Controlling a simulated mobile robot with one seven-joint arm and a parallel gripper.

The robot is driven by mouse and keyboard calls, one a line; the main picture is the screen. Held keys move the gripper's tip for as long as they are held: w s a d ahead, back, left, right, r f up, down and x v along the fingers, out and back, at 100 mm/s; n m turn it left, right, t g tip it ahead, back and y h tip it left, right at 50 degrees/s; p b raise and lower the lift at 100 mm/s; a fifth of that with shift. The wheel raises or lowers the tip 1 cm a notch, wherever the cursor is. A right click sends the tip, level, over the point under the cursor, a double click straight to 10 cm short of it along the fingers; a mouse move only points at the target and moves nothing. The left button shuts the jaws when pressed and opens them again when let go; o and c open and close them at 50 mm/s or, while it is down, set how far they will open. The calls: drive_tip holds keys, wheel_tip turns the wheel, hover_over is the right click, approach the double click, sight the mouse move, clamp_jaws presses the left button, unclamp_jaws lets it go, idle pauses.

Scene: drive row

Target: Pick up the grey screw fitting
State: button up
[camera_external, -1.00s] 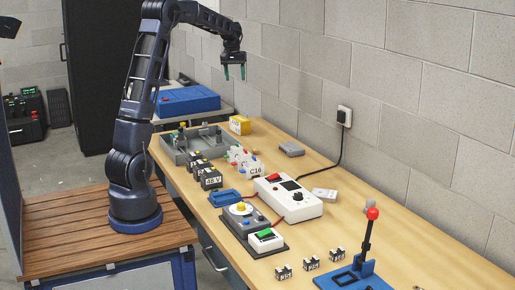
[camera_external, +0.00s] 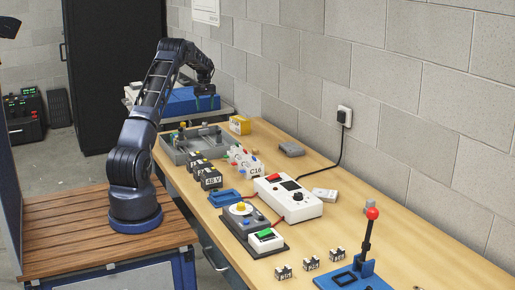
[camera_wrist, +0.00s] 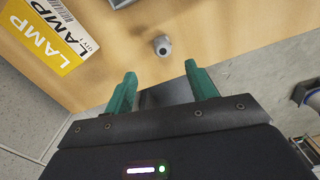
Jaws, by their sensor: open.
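The grey screw fitting (camera_wrist: 162,45) is a small rounded grey piece with a dark round opening, lying on the wooden bench top. In the wrist view it is just beyond my gripper's fingertips, between their lines and apart from both. I cannot make it out in the external view. My gripper (camera_wrist: 160,72) has its two teal fingers spread wide with nothing between them. In the external view my gripper (camera_external: 206,100) hangs over the far end of the bench, in front of the blue case.
A yellow-and-white LAMP box (camera_wrist: 52,32) lies left of the fitting in the wrist view; it also shows in the external view (camera_external: 239,125). A grey compartment tray (camera_external: 217,143) and a blue case (camera_external: 180,104) are nearby. The bench edge is close to the fitting.

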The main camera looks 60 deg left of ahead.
sight(205, 124)
drive_tip(key=shift+s+a+f, duration=0.1)
drive_tip(key=shift+s+f, duration=0.05)
drive_tip(key=shift+f, duration=2.6)
drive_tip(key=shift+s+f, duration=0.1)
drive_tip(key=shift+f, duration=2.65)
drive_tip(key=c, duration=1.1)
drive_tip(key=shift+r, duration=0.1)
